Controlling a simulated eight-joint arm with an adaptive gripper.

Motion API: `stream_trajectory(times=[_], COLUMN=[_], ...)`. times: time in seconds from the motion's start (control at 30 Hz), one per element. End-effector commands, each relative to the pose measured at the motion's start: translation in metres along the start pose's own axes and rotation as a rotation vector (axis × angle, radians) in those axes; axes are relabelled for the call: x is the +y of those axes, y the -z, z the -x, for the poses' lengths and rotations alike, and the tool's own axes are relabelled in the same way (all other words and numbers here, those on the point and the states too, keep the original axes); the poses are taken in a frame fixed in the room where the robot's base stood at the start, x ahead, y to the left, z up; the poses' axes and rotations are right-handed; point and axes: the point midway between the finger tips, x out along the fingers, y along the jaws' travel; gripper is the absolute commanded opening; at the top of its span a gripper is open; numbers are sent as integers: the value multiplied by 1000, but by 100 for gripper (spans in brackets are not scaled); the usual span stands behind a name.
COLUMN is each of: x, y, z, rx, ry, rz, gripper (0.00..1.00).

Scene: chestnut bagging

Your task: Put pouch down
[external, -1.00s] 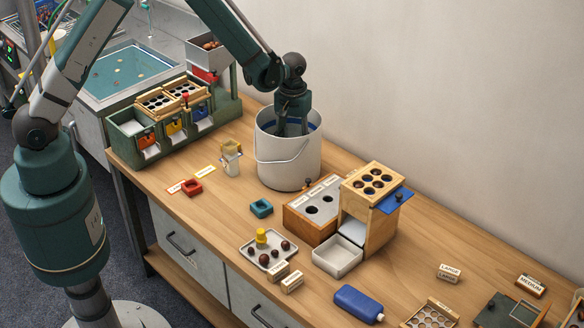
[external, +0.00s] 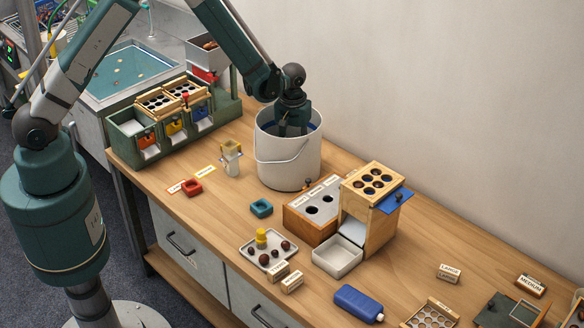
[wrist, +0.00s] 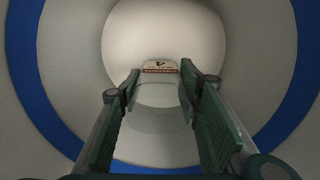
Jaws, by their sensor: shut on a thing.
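My gripper (wrist: 158,88) is down inside the white bucket (external: 287,165), and the external view shows only its upper part above the rim. In the wrist view its two green fingers stand some way apart, with a pale pouch (wrist: 158,95) held between their tips. A small cream label with a red strip and dark print shows at the pouch's far end. The bucket's inner wall and a blue ring surround the fingers in the wrist view. I cannot tell whether the pouch touches the bucket's floor.
A wooden box with round holes (external: 372,182) and a white tray (external: 338,256) stand right of the bucket. A green sorting rack (external: 125,150) stands to its left. The wall is close behind.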

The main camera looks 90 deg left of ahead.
Motion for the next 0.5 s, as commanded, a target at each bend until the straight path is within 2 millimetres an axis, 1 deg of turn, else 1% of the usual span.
stream_trajectory(times=[0.3,0.33,0.4,0.43,0.5], x=[0,0,0,0,0], y=[0,0,0,0,0], z=[-4,-4,-3,-3,-3], rx=[0,0,0,0,0], ry=[0,0,0,0,0], rz=[0,0,0,0,0], gripper=[24,37,47,49,49])
